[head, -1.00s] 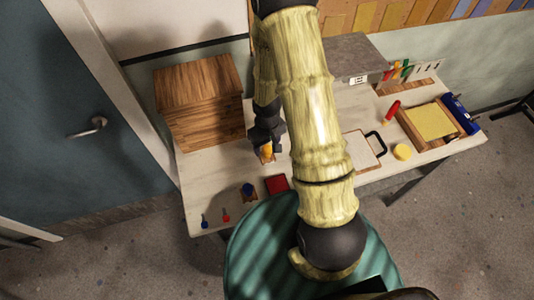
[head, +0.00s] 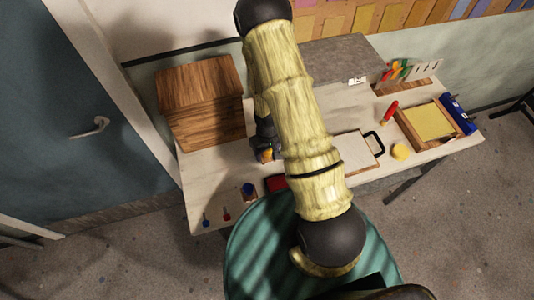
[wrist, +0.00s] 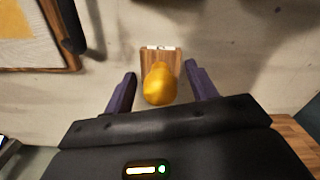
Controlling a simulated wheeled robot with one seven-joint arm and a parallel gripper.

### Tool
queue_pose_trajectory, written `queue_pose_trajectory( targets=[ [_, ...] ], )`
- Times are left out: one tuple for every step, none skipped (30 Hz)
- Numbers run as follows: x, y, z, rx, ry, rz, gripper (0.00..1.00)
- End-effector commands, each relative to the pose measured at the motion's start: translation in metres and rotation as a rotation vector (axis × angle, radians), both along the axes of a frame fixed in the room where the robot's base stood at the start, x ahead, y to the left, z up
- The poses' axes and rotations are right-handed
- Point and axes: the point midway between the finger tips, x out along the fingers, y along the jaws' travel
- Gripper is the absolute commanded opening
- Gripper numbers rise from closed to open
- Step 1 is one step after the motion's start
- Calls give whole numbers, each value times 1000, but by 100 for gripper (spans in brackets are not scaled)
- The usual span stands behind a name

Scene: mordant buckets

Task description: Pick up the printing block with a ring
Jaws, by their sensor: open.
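A wooden printing block (wrist: 174,57) with a rounded yellow-orange knob (wrist: 159,84) lies on the table in the wrist view. A small white label (wrist: 161,47) shows on its far edge; I cannot make out a ring on it. My gripper (wrist: 160,74) is open, with one dark finger on each side of the knob and gaps visible at both sides. In the head view, my gripper (head: 266,143) is over this block, which is mostly hidden. A second block with a blue knob (head: 248,188) stands nearer the table's front edge.
A wooden box (head: 200,105) stands at the back left. A clipboard-like board (head: 355,150), a yellow round item (head: 400,151) and a framed tray (head: 408,126) are to the right. Small red and blue items lie front left.

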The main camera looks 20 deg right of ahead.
Motion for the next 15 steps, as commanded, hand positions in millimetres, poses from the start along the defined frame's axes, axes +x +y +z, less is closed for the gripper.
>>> queue_pose_trajectory(
  targets=[
    [0, 0, 0, 0, 0, 0, 57],
    [0, 0, 0, 0, 0, 0, 55],
    [0, 0, 0, 0, 0, 0, 47],
    [0, 0, 0, 0, 0, 0, 41],
    [0, 0, 0, 0, 0, 0, 36],
    [0, 0, 0, 0, 0, 0, 28],
    [0, 0, 0, 0, 0, 0, 22],
    [0, 0, 0, 0, 0, 0, 16],
    [0, 0, 0, 0, 0, 0, 8],
    [0, 0, 0, 0, 0, 0, 8],
    [0, 0, 0, 0, 0, 0, 8],
    [0, 0, 0, 0, 0, 0, 8],
    [0, 0, 0, 0, 0, 0, 8],
    [0, 0, 0, 0, 0, 0, 8],
    [0, 0, 0, 0, 0, 0, 8]
  ],
)
